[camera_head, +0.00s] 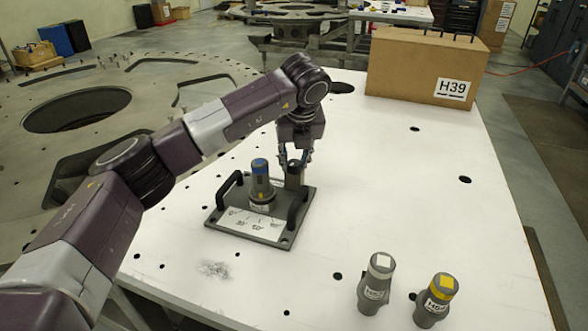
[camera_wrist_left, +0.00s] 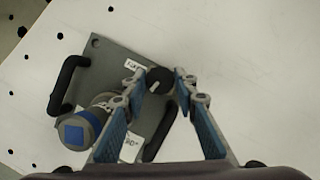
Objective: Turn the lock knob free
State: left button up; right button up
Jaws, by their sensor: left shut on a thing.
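The lock knob (camera_wrist_left: 160,80) is dark and round with a white mark, at a corner of the grey turret plate (camera_head: 223,213). My left gripper (camera_wrist_left: 160,74) points down over the plate and is shut on the knob, one finger on each side of it. In the head view the gripper (camera_head: 293,162) is at the plate's back right corner, with the knob (camera_head: 294,179) partly hidden by the fingers. A blue-topped grey cylinder (camera_head: 261,182) stands upright on the plate between two black handles; it also shows in the left wrist view (camera_wrist_left: 88,124). My right gripper is not in view.
Two more grey cylinders, one with a white top (camera_head: 376,284) and one with a yellow top (camera_head: 435,301), stand at the front right of the white table (camera_head: 400,180). A cardboard box (camera_head: 415,70) marked H39 stands at the back. The middle right of the table is clear.

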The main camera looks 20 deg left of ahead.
pick_arm(q)
jog(key=shift+w+r+n+g+y+b, duration=0.1)
jog(key=shift+n+g+y+b, duration=0.4)
jog(key=shift+n, duration=1)
jog(key=shift+b, duration=0.35)
jog(key=o, duration=1.1)
jog(key=shift+o, duration=0.2)
jog(key=v, duration=1.2)
jog(key=shift+d, duration=0.1)
